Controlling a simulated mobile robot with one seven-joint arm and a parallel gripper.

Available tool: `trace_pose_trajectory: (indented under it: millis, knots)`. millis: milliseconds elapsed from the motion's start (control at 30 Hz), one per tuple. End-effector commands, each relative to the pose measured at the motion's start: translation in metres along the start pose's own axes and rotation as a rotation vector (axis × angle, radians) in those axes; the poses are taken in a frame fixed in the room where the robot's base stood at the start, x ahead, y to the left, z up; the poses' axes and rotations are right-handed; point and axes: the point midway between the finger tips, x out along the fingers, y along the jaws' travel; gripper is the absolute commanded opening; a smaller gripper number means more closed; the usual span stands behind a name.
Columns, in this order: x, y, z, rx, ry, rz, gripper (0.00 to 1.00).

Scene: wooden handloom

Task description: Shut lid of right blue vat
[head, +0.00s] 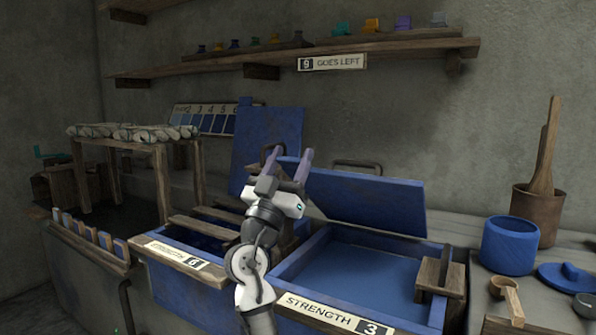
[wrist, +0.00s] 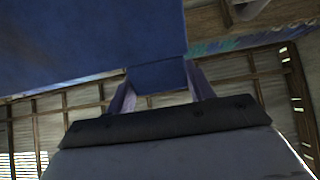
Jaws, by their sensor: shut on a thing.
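The right blue vat (head: 350,268) bears a "STRENGTH 3" label (head: 334,313) and stands open with blue liquid inside. Its blue lid (head: 365,202) is tilted up above the back of the vat, with a dark handle (head: 357,165) behind its upper edge. My gripper (head: 291,160) is at the upper left corner of this lid, its two purple fingers pointing up. In the wrist view, my gripper (wrist: 158,88) has a piece of blue panel (wrist: 157,76) between its fingers and is shut on it. The exact contact is partly hidden in the head view.
The left vat's lid (head: 270,135) stands upright just behind my gripper. The left vat (head: 205,230) is open, with wooden slats across it. A small wooden block stand (head: 440,279) sits on the right vat's right rim. A blue pot (head: 509,246) stands farther right.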

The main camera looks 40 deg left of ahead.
Motion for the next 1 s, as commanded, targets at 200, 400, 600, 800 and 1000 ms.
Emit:
trace_pose_trajectory:
  millis: [200, 400, 600, 800, 1000]
  knots:
    - [-0.032, 0.000, 0.007, 0.001, 0.019, 0.001, 0.12]
    - [-0.047, 0.000, 0.009, 0.002, 0.016, 0.000, 0.11]
    - [-0.053, 0.000, 0.009, 0.000, 0.015, 0.000, 0.12]
    - [-0.054, 0.000, 0.009, -0.001, 0.014, 0.000, 0.12]
    - [-0.054, 0.000, 0.009, -0.001, 0.013, 0.000, 0.12]
